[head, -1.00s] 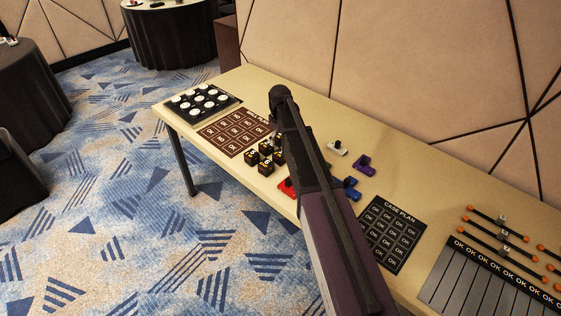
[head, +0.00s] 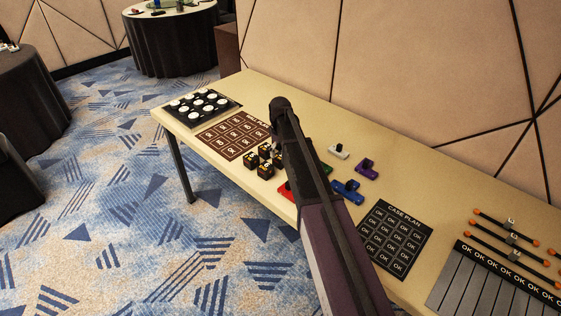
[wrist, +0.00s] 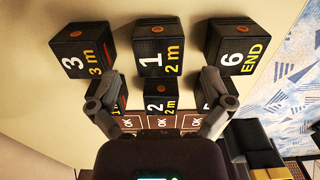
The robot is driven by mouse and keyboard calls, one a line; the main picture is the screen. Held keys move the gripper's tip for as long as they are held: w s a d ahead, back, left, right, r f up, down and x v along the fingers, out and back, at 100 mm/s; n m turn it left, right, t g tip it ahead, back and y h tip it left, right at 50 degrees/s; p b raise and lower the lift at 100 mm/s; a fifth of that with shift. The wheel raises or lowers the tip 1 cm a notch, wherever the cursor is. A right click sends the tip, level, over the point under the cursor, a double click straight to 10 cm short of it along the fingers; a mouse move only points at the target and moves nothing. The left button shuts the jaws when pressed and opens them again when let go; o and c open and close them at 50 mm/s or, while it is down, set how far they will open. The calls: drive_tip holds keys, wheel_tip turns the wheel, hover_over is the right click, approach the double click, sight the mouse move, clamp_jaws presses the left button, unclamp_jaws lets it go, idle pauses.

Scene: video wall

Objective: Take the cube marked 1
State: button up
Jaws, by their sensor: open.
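The cube marked 1 (wrist: 165,46) is black with a white 1 and a yellow "2 m", in the middle of the far row in the wrist view. Cubes marked 3 (wrist: 82,50) and 6 (wrist: 231,46) stand on either side of it, apart from it. My gripper (wrist: 157,88) is open and empty, its fingers on either side of the cube marked 2 (wrist: 160,94) in the picture; the cube marked 1 lies beyond the fingertips. Two more cubes are partly hidden behind the fingers. In the head view my arm hides the gripper and some cubes.
A brown plan board (head: 232,138) lies beside the cubes (head: 264,170), with a black tray of white discs (head: 200,103) beyond. The case plan (head: 397,238) is nearer.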

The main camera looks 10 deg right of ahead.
sight(280, 155)
drive_tip(key=shift+f, duration=0.15)
wheel_tip(280, 155, down, 5)
drive_tip(key=b, duration=0.5)
drive_tip(key=shift+d, duration=0.1)
idle(0.6)
drive_tip(key=c, duration=1.1)
